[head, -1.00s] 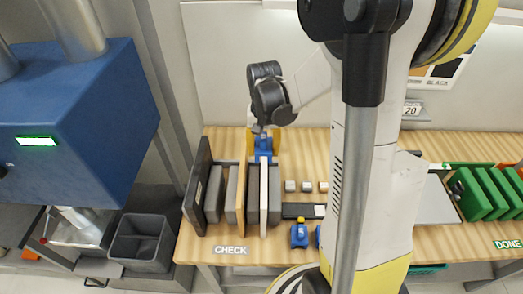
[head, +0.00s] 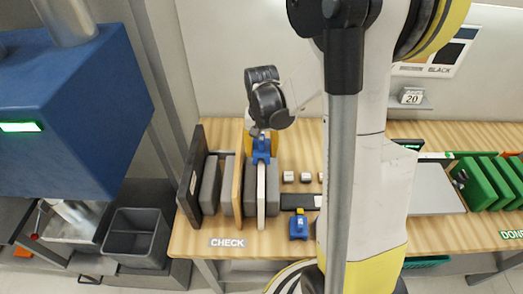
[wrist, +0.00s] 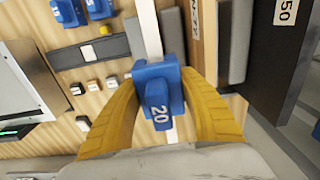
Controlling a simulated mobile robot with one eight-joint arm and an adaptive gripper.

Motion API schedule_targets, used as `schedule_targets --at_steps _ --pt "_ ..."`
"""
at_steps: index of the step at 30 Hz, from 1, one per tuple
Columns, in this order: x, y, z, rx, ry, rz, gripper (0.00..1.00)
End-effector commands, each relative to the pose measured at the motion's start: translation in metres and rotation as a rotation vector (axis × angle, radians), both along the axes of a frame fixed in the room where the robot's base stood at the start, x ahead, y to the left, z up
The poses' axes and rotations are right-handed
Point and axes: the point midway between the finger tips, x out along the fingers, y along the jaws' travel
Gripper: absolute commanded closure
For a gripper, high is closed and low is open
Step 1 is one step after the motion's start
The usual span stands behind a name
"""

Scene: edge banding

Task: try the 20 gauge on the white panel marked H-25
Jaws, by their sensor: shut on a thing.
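My gripper (wrist: 160,105) is shut on a blue gauge (wrist: 158,90) marked 20, between its yellow fingers. In the head view the gauge (head: 261,152) is at the far end of the upright white panel (head: 261,195), in the CHECK rack. In the wrist view the white panel (wrist: 149,28) runs up to the gauge and lines up with it. I cannot tell whether the gauge sits fully over the panel's edge. No H-25 mark can be read on the panel.
Grey and wood panels (head: 238,185) stand close beside the white one, with a tall black panel (head: 190,180) at the left. Another blue gauge (head: 298,226) stands at the right front. A small card reading 20 (head: 411,96) is on a shelf.

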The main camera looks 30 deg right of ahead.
Motion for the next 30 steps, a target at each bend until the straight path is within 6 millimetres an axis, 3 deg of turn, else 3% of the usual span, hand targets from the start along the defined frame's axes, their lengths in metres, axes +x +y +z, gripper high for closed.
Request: schedule_targets --at_steps 30 --pt "0.0000 0.0000 -0.0064 0.000 0.000 0.000 0.89"
